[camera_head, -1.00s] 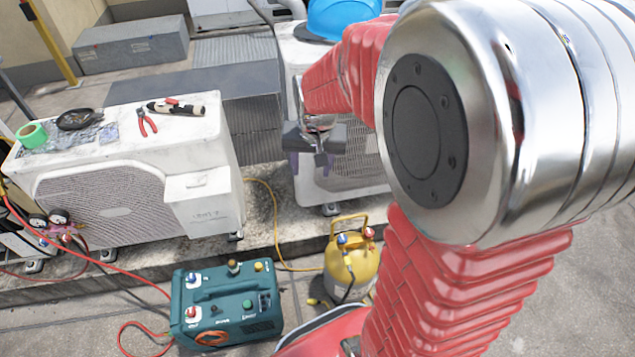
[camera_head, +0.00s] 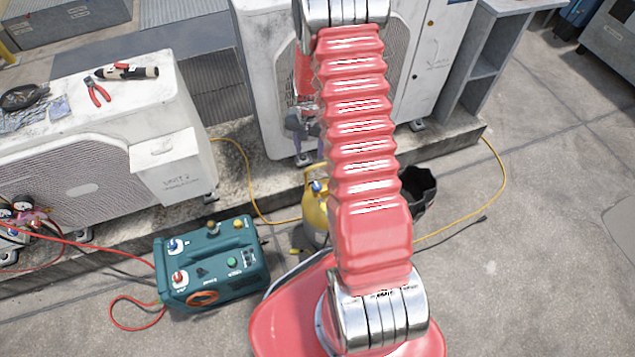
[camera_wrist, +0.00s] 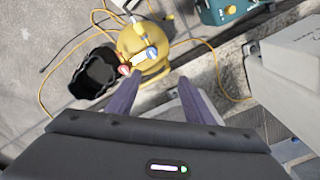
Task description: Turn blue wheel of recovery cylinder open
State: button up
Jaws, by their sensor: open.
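The yellow recovery cylinder (camera_head: 313,222) stands on the ground, mostly hidden behind my red arm in the head view. Its blue wheel (camera_head: 318,187) shows just left of the arm. In the wrist view the cylinder (camera_wrist: 133,42) is seen from above, with the blue wheel (camera_wrist: 152,53) and a red wheel (camera_wrist: 124,70) on top. My gripper (camera_wrist: 160,85) is open and empty, its two purple fingers pointing toward the cylinder but apart from it. In the head view the gripper is largely hidden behind my arm, in front of the condenser.
A teal recovery machine (camera_head: 210,262) with a red hose stands left of the cylinder. A black bucket (camera_head: 418,190) is close on its right. Yellow hoses lie around. Condenser units (camera_head: 170,165) stand on a raised ledge behind. Open ground is at right.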

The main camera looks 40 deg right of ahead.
jog(key=m, duration=0.1)
send_over(317, 186)
notch_tip(317, 186, down, 7)
jog(key=shift+w+d+r+g, duration=0.1)
jog(key=shift+r+g, duration=0.05)
jog(key=shift+g, duration=0.15)
jog(key=shift+f, duration=6.9)
jog(key=shift+c, duration=0.5)
jog(key=c, duration=0.9)
jog(key=shift+d, duration=0.2)
jog(key=shift+c, duration=0.2)
jog(key=shift+a, duration=0.15)
